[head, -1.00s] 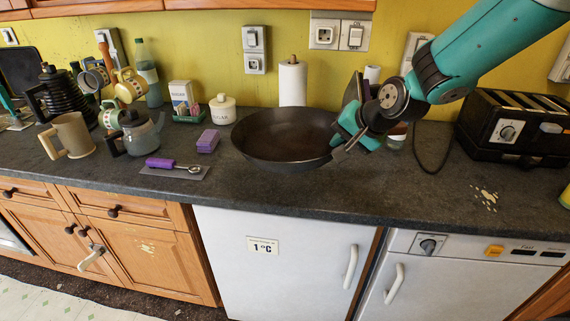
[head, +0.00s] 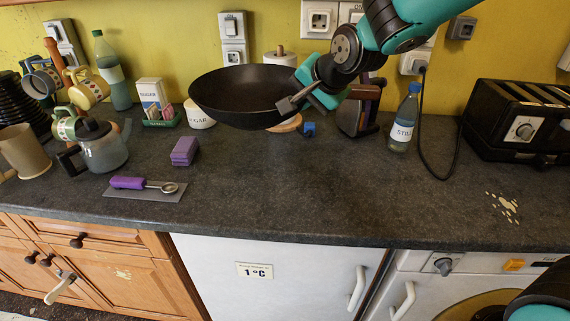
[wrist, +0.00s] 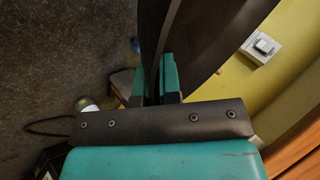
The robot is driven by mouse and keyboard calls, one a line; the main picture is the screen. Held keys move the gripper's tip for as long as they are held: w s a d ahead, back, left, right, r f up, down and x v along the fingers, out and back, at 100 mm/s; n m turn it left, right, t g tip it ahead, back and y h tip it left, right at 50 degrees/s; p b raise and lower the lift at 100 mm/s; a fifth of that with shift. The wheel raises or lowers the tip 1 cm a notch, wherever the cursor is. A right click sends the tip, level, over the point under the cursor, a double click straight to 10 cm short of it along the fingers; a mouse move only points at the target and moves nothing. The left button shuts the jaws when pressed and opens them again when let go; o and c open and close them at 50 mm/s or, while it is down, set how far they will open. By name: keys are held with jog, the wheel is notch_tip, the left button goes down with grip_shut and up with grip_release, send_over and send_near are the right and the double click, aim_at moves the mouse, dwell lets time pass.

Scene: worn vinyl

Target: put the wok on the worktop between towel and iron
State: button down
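The black wok (head: 240,92) hangs in the air above the back of the worktop (head: 290,195), roughly level. My gripper (head: 303,90) is shut on its right-hand side. In the wrist view the wok (wrist: 215,40) rises from between my teal fingers (wrist: 158,80). The white towel roll (head: 281,57) stands behind the wok, mostly hidden; its round wooden base (head: 288,124) shows below. A dark upright thing with brown parts (head: 358,110), perhaps the iron, stands right of my gripper, partly covered by my arm.
A small blue thing (head: 309,129) lies between the towel base and the dark upright thing. A water bottle (head: 405,120) and black toaster (head: 520,125) stand right. The middle front worktop is clear.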

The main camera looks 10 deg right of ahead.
jog(key=shift+w+d+f+p, duration=0.15)
jog(key=shift+f+p, duration=0.4)
jog(key=shift+f, duration=4.2)
jog(key=shift+s+d+f+p, duration=0.1)
jog(key=shift+f+p, duration=0.4)
jog(key=shift+f, duration=4.3)
jog(key=c, duration=1.3)
grip_release()
jog(key=shift+f, duration=0.1)
